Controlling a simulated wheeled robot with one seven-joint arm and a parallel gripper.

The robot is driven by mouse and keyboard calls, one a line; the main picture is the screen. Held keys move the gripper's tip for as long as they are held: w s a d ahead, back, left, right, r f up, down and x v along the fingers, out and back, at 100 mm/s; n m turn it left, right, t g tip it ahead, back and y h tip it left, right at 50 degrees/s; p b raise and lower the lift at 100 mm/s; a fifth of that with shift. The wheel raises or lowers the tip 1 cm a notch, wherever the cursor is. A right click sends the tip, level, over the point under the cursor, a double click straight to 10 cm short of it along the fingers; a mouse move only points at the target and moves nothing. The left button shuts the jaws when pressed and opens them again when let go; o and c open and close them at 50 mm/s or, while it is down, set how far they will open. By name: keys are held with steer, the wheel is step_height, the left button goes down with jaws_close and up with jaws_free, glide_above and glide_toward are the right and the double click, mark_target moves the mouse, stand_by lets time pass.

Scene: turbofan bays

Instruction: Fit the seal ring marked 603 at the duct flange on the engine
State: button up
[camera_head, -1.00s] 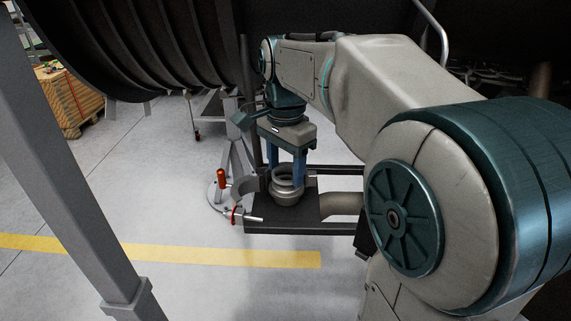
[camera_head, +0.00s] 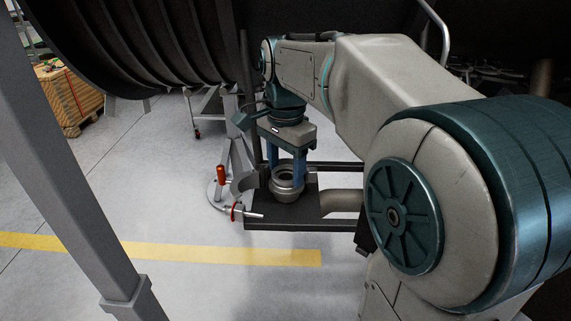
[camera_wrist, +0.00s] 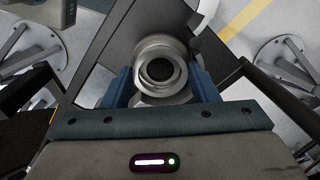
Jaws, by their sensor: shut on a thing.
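My gripper (camera_head: 286,178) points down over a dark shelf-like plate, with its two blue fingers either side of the grey metal duct flange (camera_head: 287,194). It is shut on a grey seal ring (camera_head: 287,174), which sits at the top of the flange. In the wrist view, the ring (camera_wrist: 160,70) lies between the blue fingers (camera_wrist: 161,88) and looks roughly centred on the round opening. I cannot tell whether it is fully seated. The marking 603 is not readable.
The dark plate (camera_head: 315,208) supports the flange, and a pipe (camera_head: 342,202) runs right. A grey post (camera_head: 70,170) stands at left. The large dark engine casing (camera_head: 140,45) hangs behind.

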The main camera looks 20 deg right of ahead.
steer(key=shift+f+b, duration=0.3)
steer(key=shift+f, duration=0.15)
steer(key=o, duration=1)
steer(key=shift+c, duration=0.2)
steer(key=shift+o, duration=0.9)
steer(key=shift+s+r, duration=0.1)
steer(key=shift+s, duration=0.1)
steer(key=shift+w, duration=0.1)
steer(key=shift+r, duration=0.15)
step_height(320, 180, up, 13)
steer(key=p, duration=0.1)
steer(key=shift+r, duration=0.2)
steer(key=shift+d, duration=0.1)
